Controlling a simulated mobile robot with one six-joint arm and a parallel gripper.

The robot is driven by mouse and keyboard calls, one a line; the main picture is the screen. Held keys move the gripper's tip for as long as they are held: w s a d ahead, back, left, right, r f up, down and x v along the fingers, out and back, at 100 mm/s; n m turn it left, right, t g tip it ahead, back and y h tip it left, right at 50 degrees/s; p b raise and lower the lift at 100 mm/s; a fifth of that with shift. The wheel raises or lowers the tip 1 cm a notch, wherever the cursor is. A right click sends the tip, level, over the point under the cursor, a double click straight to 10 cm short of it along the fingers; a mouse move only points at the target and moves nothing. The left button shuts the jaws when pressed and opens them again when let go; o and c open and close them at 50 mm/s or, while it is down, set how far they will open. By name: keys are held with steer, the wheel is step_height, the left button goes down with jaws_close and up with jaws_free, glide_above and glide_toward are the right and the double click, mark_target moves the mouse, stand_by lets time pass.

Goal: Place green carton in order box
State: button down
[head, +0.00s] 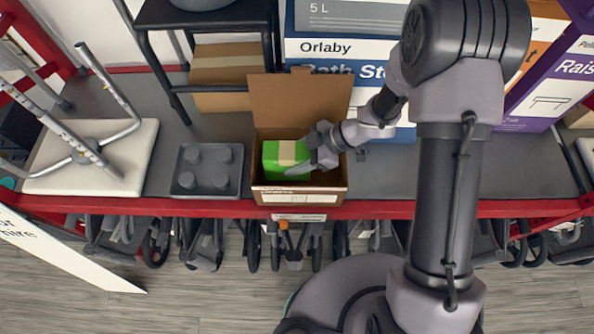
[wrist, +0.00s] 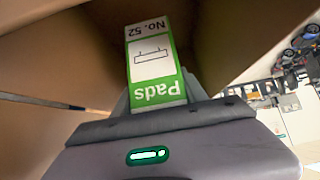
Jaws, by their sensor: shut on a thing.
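The green carton (head: 286,158) has a pale band across its top in the head view. In the wrist view the carton (wrist: 154,62) shows a white and green face marked "Pads" and "No. 52". My gripper (head: 314,160) is shut on the carton at its right side in the head view; the fingertips are partly hidden. The order box (head: 299,196) is an open brown cardboard box with its rear flap up. The carton is within the box's opening, towards its left side. Whether it touches the box floor cannot be told. Box walls surround it in the wrist view.
The box stands on a grey shelf with a red front edge (head: 400,209). A grey tray (head: 207,170) with round knobs is left of it. A large Orlaby box (head: 340,55) stands behind.

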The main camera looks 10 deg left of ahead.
step_height(320, 180, down, 4)
steer(key=shift+s+f, duration=0.15)
steer(key=shift+f, duration=0.4)
steer(key=c, duration=0.6)
jaws_free()
steer(key=shift+r, duration=0.25)
steer(key=v, duration=1.2)
steer(key=shift+p, duration=0.4)
